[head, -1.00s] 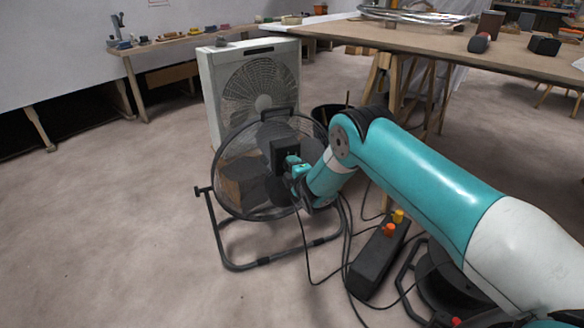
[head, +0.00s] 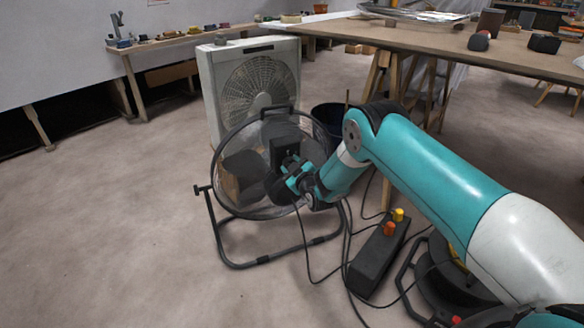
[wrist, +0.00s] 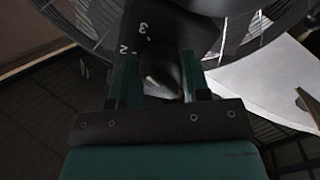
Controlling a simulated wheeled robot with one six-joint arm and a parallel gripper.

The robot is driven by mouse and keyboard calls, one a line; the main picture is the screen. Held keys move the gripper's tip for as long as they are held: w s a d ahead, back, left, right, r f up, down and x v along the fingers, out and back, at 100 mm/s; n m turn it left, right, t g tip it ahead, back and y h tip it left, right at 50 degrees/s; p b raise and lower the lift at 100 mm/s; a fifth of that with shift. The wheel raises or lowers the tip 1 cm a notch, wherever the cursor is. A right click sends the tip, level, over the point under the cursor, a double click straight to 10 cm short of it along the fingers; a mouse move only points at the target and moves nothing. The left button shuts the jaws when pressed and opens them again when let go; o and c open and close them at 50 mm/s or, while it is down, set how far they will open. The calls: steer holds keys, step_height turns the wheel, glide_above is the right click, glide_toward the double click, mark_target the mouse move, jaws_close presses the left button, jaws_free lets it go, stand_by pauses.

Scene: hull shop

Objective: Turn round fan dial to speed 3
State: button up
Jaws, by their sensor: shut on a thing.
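The round floor fan (head: 222,180) stands on its tubular frame, its back and dark motor box (head: 284,139) toward me. The wrist view shows the dark box face (wrist: 178,25) with white marks "2" and "3". My gripper (head: 289,171) is at the box. In the wrist view my gripper (wrist: 158,75) has a teal finger on each side of the small dark dial (wrist: 161,72) and is shut on it. The marks lie above and left of the dial. I cannot tell which mark the dial points to.
A white box fan (head: 208,95) stands behind the round fan. A black power strip (head: 376,260) with coloured knobs and loose cables lies on the floor at the right. A wooden table (head: 450,45) is at the back right. The floor at the left is clear.

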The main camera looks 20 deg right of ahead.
steer(key=shift+m, duration=1.3)
steer(key=o, duration=0.9)
